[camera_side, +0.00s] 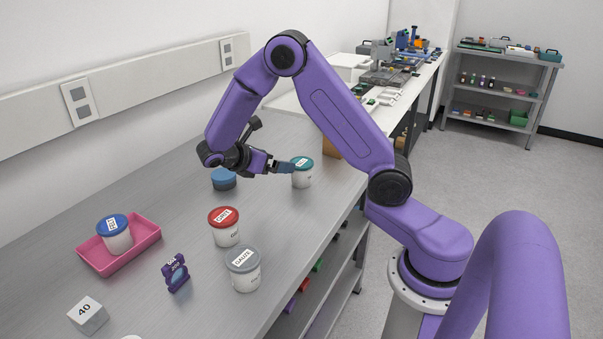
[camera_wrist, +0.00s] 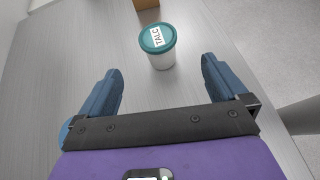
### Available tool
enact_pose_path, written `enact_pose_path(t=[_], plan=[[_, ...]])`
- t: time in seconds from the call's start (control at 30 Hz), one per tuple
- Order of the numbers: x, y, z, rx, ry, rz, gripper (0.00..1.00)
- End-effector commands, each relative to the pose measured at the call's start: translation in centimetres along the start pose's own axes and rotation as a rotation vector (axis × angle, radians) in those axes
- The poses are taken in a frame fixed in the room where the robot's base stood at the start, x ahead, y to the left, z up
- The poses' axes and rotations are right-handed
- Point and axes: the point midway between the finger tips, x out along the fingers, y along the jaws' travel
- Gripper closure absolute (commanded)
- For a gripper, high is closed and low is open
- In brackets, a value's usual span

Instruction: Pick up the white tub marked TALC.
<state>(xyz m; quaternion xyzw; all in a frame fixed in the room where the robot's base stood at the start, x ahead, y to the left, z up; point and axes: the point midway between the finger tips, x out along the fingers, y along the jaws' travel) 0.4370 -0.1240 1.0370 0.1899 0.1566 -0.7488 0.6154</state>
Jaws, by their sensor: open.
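The white tub marked TALC (camera_wrist: 161,60) has a teal lid and stands upright on the grey table. In the wrist view it lies ahead of my gripper, roughly midway between the lines of the two fingers. In the side view the tub (camera_side: 302,178) is at the far right part of the table, partly behind the blue fingertips. My gripper (camera_wrist: 162,82) is open and empty, with its blue fingers wide apart on either side. In the side view my gripper (camera_side: 284,167) points right toward the tub.
A blue-lidded container (camera_side: 223,179) stands just below my wrist. Red-lidded (camera_side: 224,228) and grey-lidded (camera_side: 243,270) tubs stand nearer. A pink tray (camera_side: 150,248) holds a blue-lidded tub (camera_side: 115,236). A brown box (camera_wrist: 145,4) is beyond the TALC tub. The table's right edge is close.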

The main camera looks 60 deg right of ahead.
Motion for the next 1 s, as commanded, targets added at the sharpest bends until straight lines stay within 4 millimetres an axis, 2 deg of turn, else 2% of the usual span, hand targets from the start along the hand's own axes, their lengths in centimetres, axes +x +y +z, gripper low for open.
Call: enact_pose_path(t=[0.1,0.43,0.6,0.77,1.0], plan=[[2.4,-0.1,0.1,-0.002,-0.001,-0.005,0.01],[8.4,-0.1,0.0,-0.001,0.001,-0.005,0.01],[10.2,-0.1,0.0,0.0,0.002,-0.001,0.01],[11.0,0.0,0.0,0.001,0.002,-0.002,0.01],[14.2,0.4,0.3,0.001,0.002,-0.004,0.01]])
